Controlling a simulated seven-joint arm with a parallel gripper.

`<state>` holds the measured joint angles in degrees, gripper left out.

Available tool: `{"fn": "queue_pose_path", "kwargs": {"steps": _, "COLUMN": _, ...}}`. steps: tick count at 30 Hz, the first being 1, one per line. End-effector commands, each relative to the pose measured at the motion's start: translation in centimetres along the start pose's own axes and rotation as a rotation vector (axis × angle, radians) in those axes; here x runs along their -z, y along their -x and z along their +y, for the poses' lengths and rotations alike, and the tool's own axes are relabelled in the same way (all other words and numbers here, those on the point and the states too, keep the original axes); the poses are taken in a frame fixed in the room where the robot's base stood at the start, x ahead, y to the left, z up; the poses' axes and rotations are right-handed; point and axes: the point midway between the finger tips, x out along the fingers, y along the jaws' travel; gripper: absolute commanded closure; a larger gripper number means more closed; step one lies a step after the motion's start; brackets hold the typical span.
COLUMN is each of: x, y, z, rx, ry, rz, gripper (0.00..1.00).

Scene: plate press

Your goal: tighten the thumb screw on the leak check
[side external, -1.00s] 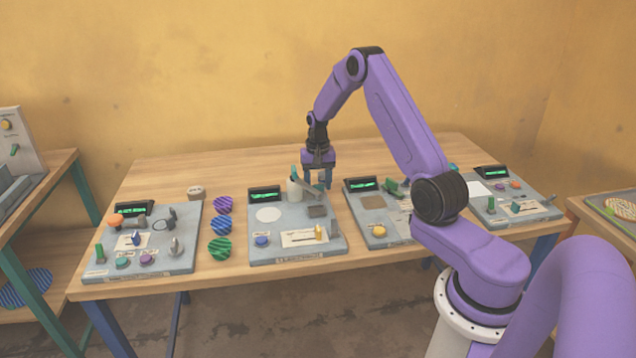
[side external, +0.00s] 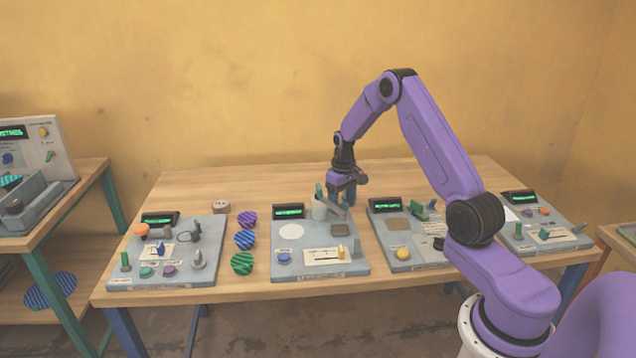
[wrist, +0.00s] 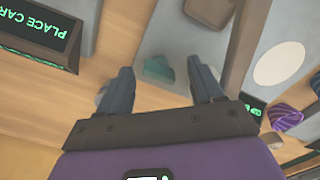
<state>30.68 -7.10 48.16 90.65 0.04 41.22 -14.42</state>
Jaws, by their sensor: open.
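Several grey panels lie on the table; their labels are too small to read, so I cannot tell which is the leak check, and I cannot pick out its thumb screw. My gripper (side external: 347,197) is over the back right of the second panel (side external: 302,267), beside a pale cylinder (side external: 319,209) with a green upright piece (side external: 319,191) and a grey bar. In the wrist view my gripper (wrist: 160,80) is open, with a teal block (wrist: 158,69) showing between its fingertips. I cannot tell whether the fingers touch it.
The second panel also bears a white disc (side external: 291,232), a blue knob (side external: 284,258) and a yellow piece (side external: 341,252). Striped discs (side external: 244,240) lie to its left. The third panel (side external: 408,262) is close on the right. The table behind the panels is mostly clear.

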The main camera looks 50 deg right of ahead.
Motion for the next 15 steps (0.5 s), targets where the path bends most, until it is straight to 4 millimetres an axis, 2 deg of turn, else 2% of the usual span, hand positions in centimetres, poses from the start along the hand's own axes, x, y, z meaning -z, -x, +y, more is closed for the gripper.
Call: {"fn": "queue_pose_path", "kwargs": {"steps": 15, "x": -0.02, "y": 0.02, "z": 0.13, "rx": -0.001, "ry": 0.569, "rz": 0.000, "gripper": 0.34}}
